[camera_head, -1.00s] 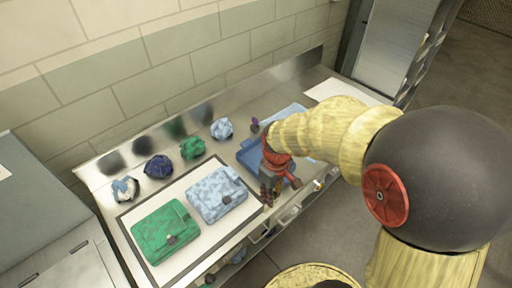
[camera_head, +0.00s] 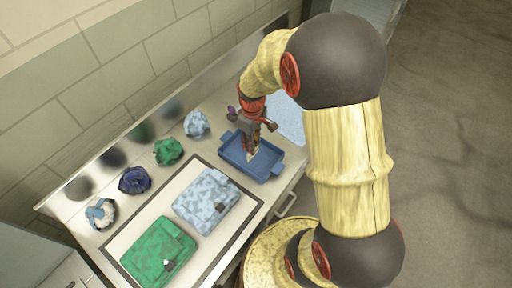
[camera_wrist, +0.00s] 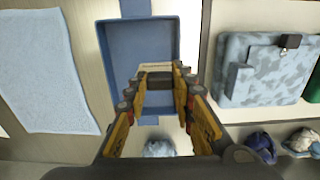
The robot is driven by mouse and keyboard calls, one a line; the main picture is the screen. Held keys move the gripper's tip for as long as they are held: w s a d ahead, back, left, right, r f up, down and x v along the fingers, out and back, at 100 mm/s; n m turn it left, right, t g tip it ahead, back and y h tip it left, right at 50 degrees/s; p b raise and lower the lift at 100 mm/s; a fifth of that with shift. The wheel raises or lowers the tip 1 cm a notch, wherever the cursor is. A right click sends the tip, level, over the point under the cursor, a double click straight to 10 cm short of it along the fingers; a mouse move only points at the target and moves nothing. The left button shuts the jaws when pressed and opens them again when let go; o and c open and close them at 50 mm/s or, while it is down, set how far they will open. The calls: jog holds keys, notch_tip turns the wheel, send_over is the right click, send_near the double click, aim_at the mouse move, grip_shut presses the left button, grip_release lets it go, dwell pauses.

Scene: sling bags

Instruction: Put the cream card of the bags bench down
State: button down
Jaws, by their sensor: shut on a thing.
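My gripper (camera_head: 252,150) points down over the blue tray (camera_head: 268,177), inside its outline as seen from the head. In the wrist view my gripper (camera_wrist: 158,78) is shut on the cream card (camera_wrist: 155,67), a thin pale edge between the fingertips. Most of the card is hidden by the fingers, and a small pale piece of it shows in the head view (camera_head: 252,156). The blue tray (camera_wrist: 114,65) lies beneath in the wrist view and holds nothing else that I can see. I cannot tell whether the card touches the tray floor.
A light blue bag (camera_head: 206,198) and a green bag (camera_head: 159,249) lie on a dark-edged white mat left of the tray. Several crumpled cloth bundles, one of them green (camera_head: 167,151), line the back. A pale blue cloth (camera_wrist: 38,70) lies on the tray's other side.

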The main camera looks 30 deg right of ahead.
jog(key=shift+w+d+f+b, duration=0.1)
jog(key=shift+w+d+f, duration=0.45)
jog(key=shift+f, duration=0.9)
jog(key=shift+w+d+f+b, duration=0.25)
jog(key=shift+d+f, duration=0.35)
jog(key=shift+f, duration=0.8)
jog(key=shift+w+d+f, duration=0.5)
jog(key=shift+d+f, duration=0.1)
jog(key=shift+f, duration=0.85)
jog(key=shift+f, duration=0.1)
jog(key=c, duration=1.6)
grip_release()
jog(key=shift+o, duration=0.5)
